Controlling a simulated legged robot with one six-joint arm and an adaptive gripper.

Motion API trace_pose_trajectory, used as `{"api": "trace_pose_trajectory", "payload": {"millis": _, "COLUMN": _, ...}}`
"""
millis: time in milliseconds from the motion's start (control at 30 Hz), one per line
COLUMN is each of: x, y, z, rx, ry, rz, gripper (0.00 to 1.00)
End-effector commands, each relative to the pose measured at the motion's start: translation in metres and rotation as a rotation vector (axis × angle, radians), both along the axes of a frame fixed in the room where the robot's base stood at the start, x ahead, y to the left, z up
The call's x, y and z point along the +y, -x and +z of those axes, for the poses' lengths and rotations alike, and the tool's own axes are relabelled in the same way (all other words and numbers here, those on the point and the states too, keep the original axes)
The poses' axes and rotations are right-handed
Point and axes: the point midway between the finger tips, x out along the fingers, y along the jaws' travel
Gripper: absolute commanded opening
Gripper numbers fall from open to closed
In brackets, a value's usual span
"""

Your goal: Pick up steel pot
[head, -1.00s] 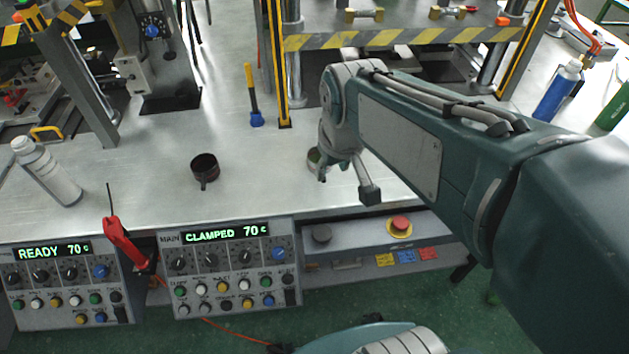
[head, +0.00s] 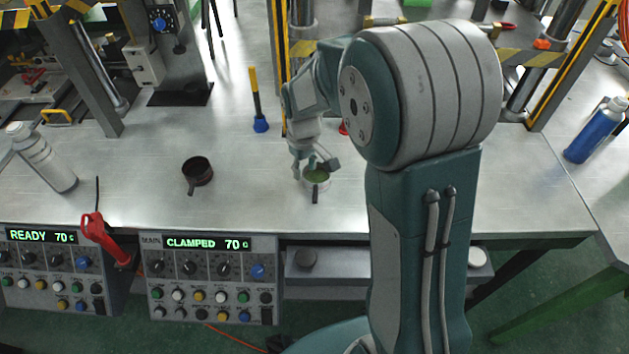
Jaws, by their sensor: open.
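A small steel pot (head: 316,184) with a pale metal wall, something green inside and a short dark handle toward the front stands on the metal bench. My gripper (head: 316,163) is open, pointing down at the pot's far rim. Its fingers overlap the rim in the picture; I cannot tell whether they touch it. A second, dark brown pot (head: 198,172) with a handle stands on the bench to the left, apart from my gripper.
A white bottle (head: 42,157) stands at the left. A yellow-handled tool with a blue end (head: 259,105) is behind the pots. Control boxes (head: 212,278) line the front edge. A yellow-striped press post (head: 281,70) rises behind. A blue bottle (head: 597,130) is far right. Bench between the pots is clear.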

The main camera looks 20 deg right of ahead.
Motion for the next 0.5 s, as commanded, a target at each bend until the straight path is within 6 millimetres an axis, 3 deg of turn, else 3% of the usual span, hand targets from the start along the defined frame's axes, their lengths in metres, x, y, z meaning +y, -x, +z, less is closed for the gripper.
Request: {"api": "trace_pose_trajectory", "payload": {"millis": 500, "x": -0.003, "y": 0.006, "z": -0.059, "rx": 0.000, "ry": 0.001, "rz": -0.001, "gripper": 0.48}}
